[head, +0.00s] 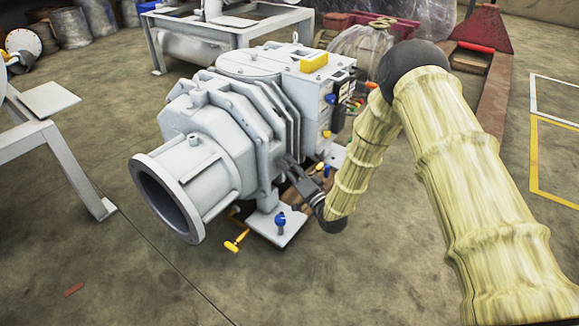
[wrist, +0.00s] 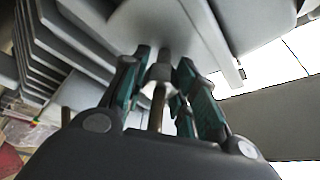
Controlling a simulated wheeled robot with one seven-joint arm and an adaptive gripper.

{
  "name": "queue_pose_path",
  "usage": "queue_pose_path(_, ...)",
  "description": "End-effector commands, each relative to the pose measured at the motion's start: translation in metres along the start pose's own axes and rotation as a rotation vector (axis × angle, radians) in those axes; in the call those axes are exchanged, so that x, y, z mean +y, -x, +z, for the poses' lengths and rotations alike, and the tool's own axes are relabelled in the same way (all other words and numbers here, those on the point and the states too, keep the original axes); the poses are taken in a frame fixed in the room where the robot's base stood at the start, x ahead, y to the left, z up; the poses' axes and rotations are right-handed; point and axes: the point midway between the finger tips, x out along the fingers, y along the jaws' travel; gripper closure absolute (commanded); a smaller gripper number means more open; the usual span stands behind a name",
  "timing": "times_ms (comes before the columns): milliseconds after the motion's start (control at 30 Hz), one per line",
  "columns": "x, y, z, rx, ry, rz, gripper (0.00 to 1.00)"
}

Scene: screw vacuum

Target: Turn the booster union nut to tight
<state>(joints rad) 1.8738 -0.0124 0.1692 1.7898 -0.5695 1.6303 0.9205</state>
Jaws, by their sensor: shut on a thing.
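The grey vacuum booster body (head: 225,120) stands in the middle of the head view, with a wide round flange on its left end. My gripper (head: 291,168) reaches in low at its right side. In the wrist view my gripper (wrist: 164,66) has its green-padded fingers on either side of the union nut (wrist: 159,76), shut on it. The nut is a small pale metal collar on a thin brownish pipe (wrist: 157,108) running up toward the grey casing. The nut is hidden in the head view, and its tightness cannot be told.
Ribbed grey casing (wrist: 50,50) is close to the fingers in the wrist view. A yellow-handled valve (head: 236,243) and a foot plate with a blue knob (head: 280,219) are below the booster. Open floor lies in front.

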Motion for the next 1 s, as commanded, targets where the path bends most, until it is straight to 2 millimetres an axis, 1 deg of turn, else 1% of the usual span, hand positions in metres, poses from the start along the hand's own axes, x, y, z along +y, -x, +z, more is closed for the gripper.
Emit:
queue_pose_path(267, -0.0027, -0.0002, -0.0029, 0.002, -0.052, 0.023, 0.95)
queue_pose_path(467, -0.0043, -0.0003, -0.0045, 0.003, -0.154, 0.066, 0.95)
queue_pose_path(767, -0.0036, 0.0002, -0.0048, 0.004, -0.376, 0.159, 0.95)
queue_pose_path(1000, -0.0019, 0.0004, -0.0036, 0.004, -0.584, 0.244, 0.95)
